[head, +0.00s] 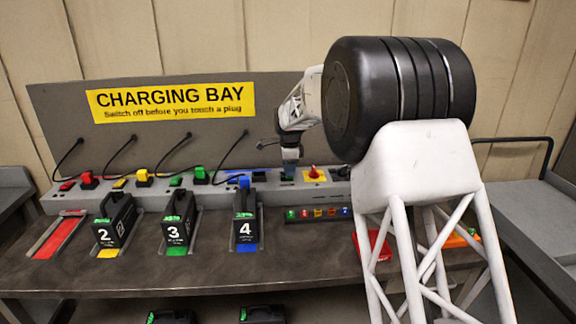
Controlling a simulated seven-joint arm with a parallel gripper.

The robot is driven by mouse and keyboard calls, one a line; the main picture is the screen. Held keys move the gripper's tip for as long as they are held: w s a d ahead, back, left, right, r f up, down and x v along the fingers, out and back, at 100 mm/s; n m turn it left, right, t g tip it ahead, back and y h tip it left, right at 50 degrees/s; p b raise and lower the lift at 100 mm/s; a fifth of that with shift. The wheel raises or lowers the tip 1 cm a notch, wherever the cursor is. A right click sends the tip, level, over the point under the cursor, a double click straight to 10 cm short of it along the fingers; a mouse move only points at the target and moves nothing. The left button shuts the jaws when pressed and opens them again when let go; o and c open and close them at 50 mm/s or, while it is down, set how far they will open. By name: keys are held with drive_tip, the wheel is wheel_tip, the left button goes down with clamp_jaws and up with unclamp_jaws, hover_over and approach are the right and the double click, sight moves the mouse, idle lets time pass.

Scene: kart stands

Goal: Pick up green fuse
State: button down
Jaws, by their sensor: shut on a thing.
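My gripper (290,170) points down over the back ledge of the charging bench, just left of a red knob on a yellow plate (313,173). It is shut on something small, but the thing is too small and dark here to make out. A low dark strip (318,223) in front of it bears a row of small coloured marks or fuses. A green one (291,214) is at the row's left end. I cannot tell whether it is a fuse or a label. My arm hides part of the bench to the right.
Black battery packs numbered 2 (113,222), 3 (178,222) and 4 (245,220) stand in bays on the bench. Coloured plugs and black cables line the ledge behind them. The left bay (58,238) with a red strip is empty. A red tray (372,245) is partly behind my arm.

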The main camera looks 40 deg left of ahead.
drive_tip(key=s+d, duration=0.5)
drive_tip(key=d, duration=0.1)
drive_tip(key=shift+s+d+r, duration=0.25)
drive_tip(key=shift+s+r, duration=0.1)
drive_tip(key=shift+r, duration=0.05)
